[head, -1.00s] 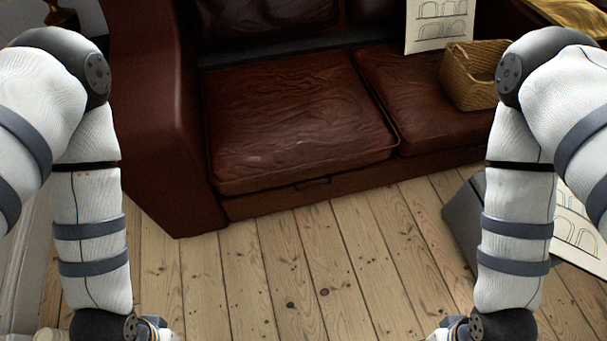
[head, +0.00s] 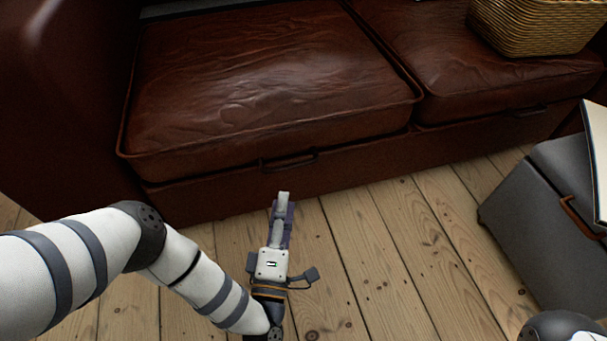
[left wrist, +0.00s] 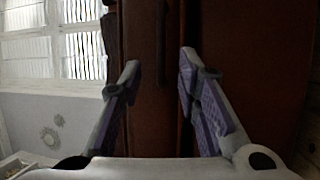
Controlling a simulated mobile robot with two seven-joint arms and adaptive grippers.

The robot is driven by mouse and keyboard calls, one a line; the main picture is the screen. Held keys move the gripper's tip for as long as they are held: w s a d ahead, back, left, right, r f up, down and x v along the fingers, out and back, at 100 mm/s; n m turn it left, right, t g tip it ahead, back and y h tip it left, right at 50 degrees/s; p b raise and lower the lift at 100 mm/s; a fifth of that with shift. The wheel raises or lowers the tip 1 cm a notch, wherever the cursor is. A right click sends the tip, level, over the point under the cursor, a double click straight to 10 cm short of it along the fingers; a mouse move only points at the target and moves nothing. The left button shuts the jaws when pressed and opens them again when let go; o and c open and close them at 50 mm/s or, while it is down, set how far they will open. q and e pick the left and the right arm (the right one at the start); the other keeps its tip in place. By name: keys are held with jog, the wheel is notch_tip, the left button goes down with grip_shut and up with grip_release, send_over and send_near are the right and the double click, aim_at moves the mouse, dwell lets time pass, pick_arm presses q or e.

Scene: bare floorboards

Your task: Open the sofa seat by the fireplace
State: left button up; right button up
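The dark red leather sofa fills the back of the head view. Its left seat (head: 250,75) lies flat above a front panel with a dark handle (head: 290,160). My left gripper (head: 284,205) points at this panel from just in front of and below the handle. In the left wrist view the fingers (left wrist: 158,75) are apart and empty. The handle (left wrist: 160,40) shows as a dark bar beyond and between them, apart from the fingertips. My right gripper is out of view. No fireplace shows.
A second seat (head: 480,60) with its own handle is to the right, bearing a wicker basket (head: 530,25). A grey case (head: 555,215) stands on the floor at right, with a white sheet on it. Bare floorboards (head: 390,270) lie between.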

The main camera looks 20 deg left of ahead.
aim_at(289, 165)
pick_arm(q)
jog(key=b+x, duration=0.2)
jog(key=x, duration=0.8)
jog(key=shift+s, duration=0.1)
grip_shut()
